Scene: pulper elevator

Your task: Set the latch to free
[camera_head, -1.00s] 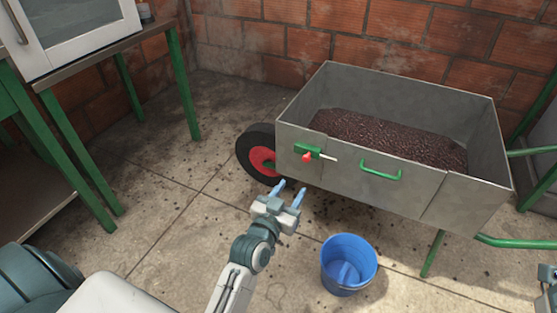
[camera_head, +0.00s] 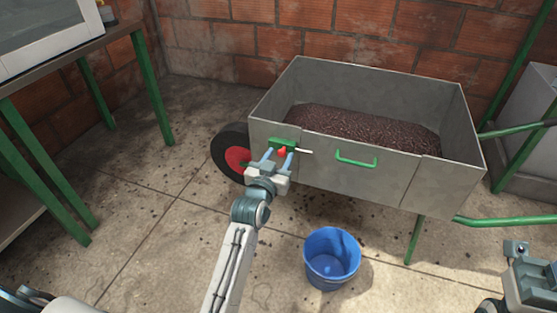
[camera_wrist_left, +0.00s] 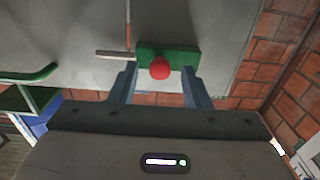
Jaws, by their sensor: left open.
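The latch (camera_head: 281,145) is a green block with a red knob (camera_head: 282,152) and a pale rod (camera_head: 305,151) pointing right, on the front wall of the grey metal cart (camera_head: 385,184). My left gripper (camera_head: 277,158) is open at the latch, with its blue fingers on either side of the red knob. In the left wrist view the red knob (camera_wrist_left: 160,68) sits between the two spread fingers, in front of the green block (camera_wrist_left: 182,55). Whether the fingers touch anything is unclear. My right gripper (camera_head: 518,250) shows only partly at the lower right edge.
The cart holds dark brown granules (camera_head: 365,132) and has a green handle (camera_head: 356,160) right of the latch and a black wheel with a red hub (camera_head: 236,159). A blue bucket (camera_head: 331,258) stands on the floor below. A green-legged table (camera_head: 150,90) stands at left.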

